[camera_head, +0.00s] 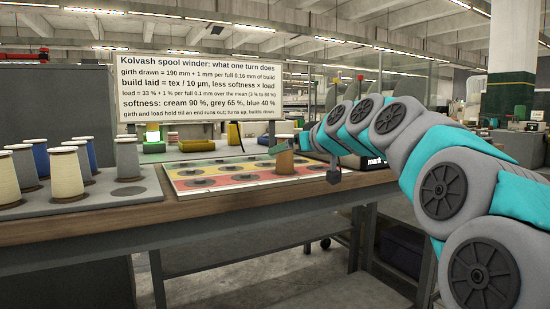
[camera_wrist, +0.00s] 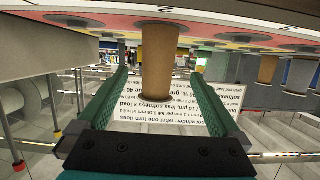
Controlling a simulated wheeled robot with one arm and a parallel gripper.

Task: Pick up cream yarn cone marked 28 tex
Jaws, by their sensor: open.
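No 28 tex mark is readable on any. My gripper (camera_wrist: 158,80) is open, with its green fingers on either side of a bare-looking tan tube (camera_wrist: 158,55) in the wrist view. In the head view my gripper (camera_head: 308,140) is over the right end of the coloured board, far from the cream cones.
The grey tray (camera_head: 140,197) also holds blue cones (camera_head: 40,158). The red and yellow board (camera_head: 235,183) has dark round spots and a tan tube (camera_head: 284,163). A white text sign (camera_head: 200,90) stands behind. The wrist view is upside down and shows another tan tube (camera_wrist: 267,69).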

